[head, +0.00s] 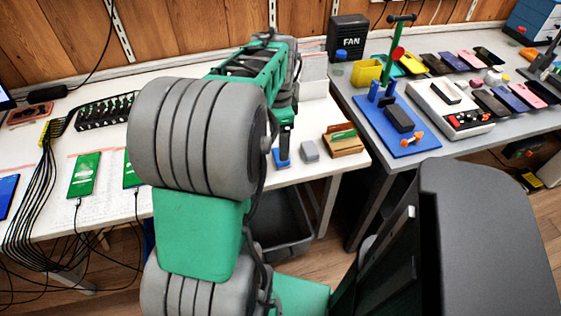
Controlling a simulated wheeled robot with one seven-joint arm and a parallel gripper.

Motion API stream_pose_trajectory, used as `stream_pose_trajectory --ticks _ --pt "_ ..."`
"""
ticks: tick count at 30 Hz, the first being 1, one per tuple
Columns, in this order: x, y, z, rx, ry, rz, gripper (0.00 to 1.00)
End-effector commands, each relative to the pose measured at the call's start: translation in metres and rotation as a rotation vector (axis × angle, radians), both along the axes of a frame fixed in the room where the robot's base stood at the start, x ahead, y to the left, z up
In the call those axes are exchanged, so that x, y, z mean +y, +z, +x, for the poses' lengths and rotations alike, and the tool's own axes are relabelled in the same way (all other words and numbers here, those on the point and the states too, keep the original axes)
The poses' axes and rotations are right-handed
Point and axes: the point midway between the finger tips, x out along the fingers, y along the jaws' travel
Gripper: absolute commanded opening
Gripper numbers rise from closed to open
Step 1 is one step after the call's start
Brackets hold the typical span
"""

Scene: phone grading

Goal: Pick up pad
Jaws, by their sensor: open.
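My gripper (286,146) points down near the front right edge of the white table, its wrist coming from the green arm. It is open; only part of its fingers shows, the rest being hidden by my arm. A small blue pad-like piece (282,163) lies on the table directly under the fingertips. I cannot tell whether the fingers touch it or are around it. A small grey block (309,150) lies just right of it, apart from the gripper. Which of the two is the pad is not certain from this view.
A brown card holder (343,141) stands right of the grey block. Green-screen phones (83,175) and cables lie at left. The grey table (363,160) holds a blue fixture (410,146), a white device (449,128) and several phones. A dark bin (288,238) sits below.

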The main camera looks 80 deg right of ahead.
Motion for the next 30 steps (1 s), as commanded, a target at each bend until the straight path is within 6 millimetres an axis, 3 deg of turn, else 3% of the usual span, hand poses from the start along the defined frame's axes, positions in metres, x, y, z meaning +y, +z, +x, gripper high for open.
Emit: stream_pose_trajectory --ticks 9,18,30 --pt "0.005 -0.052 -0.007 0.0 0.006 0.002 0.85" --pt "0.005 -0.059 -0.006 0.0 0.007 -0.001 0.84" --pt "0.005 -0.059 -0.006 0.0 0.007 -0.001 0.51"
